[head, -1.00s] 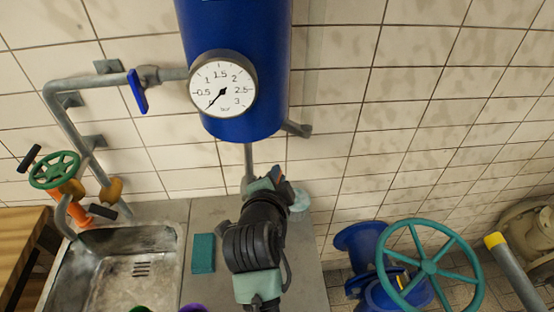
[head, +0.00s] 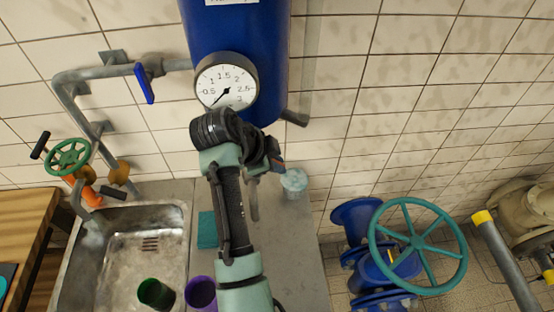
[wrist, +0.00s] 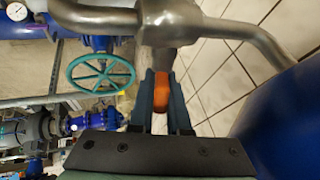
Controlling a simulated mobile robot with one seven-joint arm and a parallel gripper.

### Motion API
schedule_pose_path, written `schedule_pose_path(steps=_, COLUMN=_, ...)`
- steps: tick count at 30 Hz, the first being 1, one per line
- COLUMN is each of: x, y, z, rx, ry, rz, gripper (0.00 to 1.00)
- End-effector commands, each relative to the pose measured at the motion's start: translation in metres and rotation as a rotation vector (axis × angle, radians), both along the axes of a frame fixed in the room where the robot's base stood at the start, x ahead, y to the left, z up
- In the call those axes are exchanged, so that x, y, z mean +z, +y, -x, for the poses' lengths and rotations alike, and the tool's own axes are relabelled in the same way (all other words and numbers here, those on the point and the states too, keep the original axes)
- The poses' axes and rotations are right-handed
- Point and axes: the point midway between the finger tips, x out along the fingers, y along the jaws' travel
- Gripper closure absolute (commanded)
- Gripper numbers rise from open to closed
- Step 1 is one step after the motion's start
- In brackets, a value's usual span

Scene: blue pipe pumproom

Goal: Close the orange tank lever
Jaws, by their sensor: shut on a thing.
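The orange tank lever (wrist: 161,103) shows in the wrist view between the two fingers of my gripper (wrist: 161,88). My gripper is shut on it. The lever sits just below a grey valve body and pipe (wrist: 170,22). The blue tank (head: 235,25) hangs on the tiled wall in the head view, with a round pressure gauge (head: 226,82) on its front. Its curved side also shows at the right of the wrist view (wrist: 292,120). In the head view my wrist covers the tank's lower front, and the orange lever cannot be made out there.
A blue-handled valve (head: 145,84) is on the wall pipe at left. Below are a steel sink (head: 115,255), a green cup (head: 155,293), a purple cup (head: 200,293) and a teal sponge (head: 207,230). A large teal handwheel (head: 418,244) stands at right.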

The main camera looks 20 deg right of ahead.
Motion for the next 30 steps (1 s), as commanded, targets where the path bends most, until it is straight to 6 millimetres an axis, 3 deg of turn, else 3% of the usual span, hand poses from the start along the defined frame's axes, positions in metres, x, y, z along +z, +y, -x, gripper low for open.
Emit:
schedule_pose_path(steps=16, x=-0.0009, y=0.0005, z=0.0, rx=-0.011, ry=0.021, rz=-0.008, gripper=1.0)
schedule_pose_path(steps=17, x=-0.0009, y=0.0005, z=0.0001, rx=-0.011, ry=0.021, rz=-0.008, gripper=0.81)
schedule_pose_path(steps=21, x=-0.0008, y=0.0003, z=0.0, rx=-0.011, ry=0.021, rz=-0.008, gripper=0.56)
schedule_pose_path(steps=30, x=-0.0006, y=0.0002, z=0.0001, rx=-0.01, ry=0.021, rz=-0.007, gripper=0.55)
